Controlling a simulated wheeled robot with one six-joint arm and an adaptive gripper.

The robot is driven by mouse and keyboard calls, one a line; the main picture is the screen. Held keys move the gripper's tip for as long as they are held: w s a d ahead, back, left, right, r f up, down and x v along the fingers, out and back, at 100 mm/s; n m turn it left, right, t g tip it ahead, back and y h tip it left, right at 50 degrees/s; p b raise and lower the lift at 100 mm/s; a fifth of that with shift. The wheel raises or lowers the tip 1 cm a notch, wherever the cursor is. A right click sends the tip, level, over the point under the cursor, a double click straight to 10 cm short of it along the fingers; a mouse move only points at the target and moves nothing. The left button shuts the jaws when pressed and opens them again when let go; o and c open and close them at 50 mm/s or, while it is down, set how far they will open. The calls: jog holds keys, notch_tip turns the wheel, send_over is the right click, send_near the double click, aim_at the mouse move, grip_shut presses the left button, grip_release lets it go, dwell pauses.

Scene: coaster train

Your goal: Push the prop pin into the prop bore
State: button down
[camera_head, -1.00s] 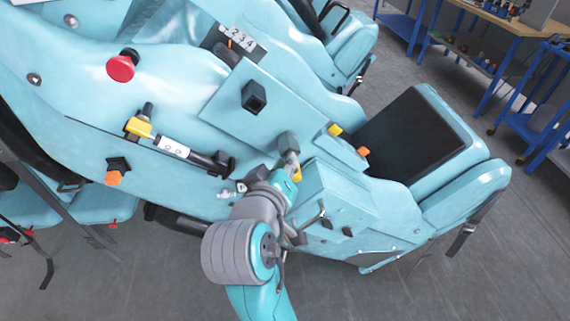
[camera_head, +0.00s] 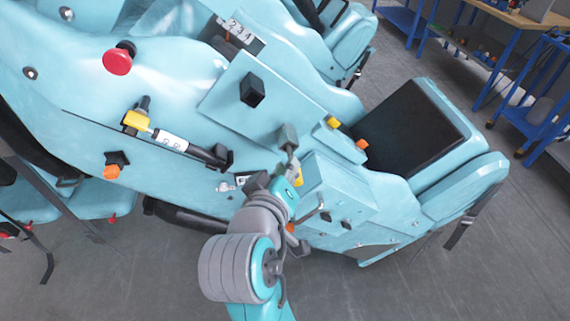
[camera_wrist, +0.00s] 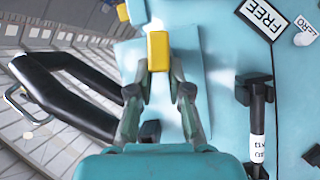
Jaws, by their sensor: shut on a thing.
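My gripper (camera_wrist: 160,78) is shut on a yellow block, the visible head of the prop pin (camera_wrist: 158,52). The block sits between the two grey-green fingertips in the wrist view. Any shaft below it is hidden. In the head view my gripper (camera_head: 289,152) is over the pale blue side of the coaster car (camera_head: 190,85), right of a black strut with a white label (camera_head: 172,141). I cannot make out the prop bore in either view, nor tell whether the pin is in it.
A black square socket (camera_head: 252,89) stands on the raised panel up and left of my gripper. A yellow knob (camera_head: 333,122) and an orange knob (camera_head: 362,144) are to the right. A red knob (camera_head: 118,60) and a yellow fitting (camera_head: 136,121) are at the left.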

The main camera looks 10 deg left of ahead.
jog(key=shift+s+d, duration=0.3)
jog(key=shift+s, duration=0.7)
jog(key=shift+s+d, duration=0.25)
jog(key=shift+s, duration=0.75)
jog(key=shift+s, duration=0.1)
